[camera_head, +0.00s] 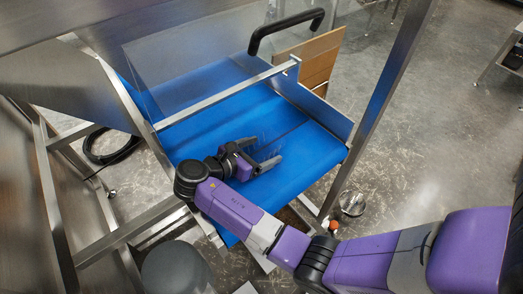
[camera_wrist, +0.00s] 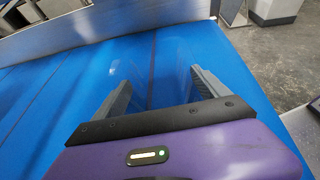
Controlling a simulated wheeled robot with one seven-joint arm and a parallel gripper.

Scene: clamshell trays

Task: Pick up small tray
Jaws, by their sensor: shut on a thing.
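The small tray (camera_wrist: 157,82) is clear plastic and hard to make out. Faint glints and edges of it show between the two grey fingers in the wrist view. In the head view only faint light marks of the tray (camera_head: 266,147) show by the fingertips. My gripper (camera_head: 264,153) is low over the blue belt, fingers pointing toward the right. In the wrist view my gripper (camera_wrist: 158,79) has its fingers apart with the tray held between them. I cannot tell whether the tray touches the belt.
The blue belt (camera_head: 310,155) is otherwise bare around my gripper. A metal crossbar (camera_head: 225,95) spans it, with a clear panel behind. A blue side rail (camera_head: 315,108) and a steel post (camera_head: 378,105) stand at the right. A black curved handle (camera_head: 285,27) rises at the back.

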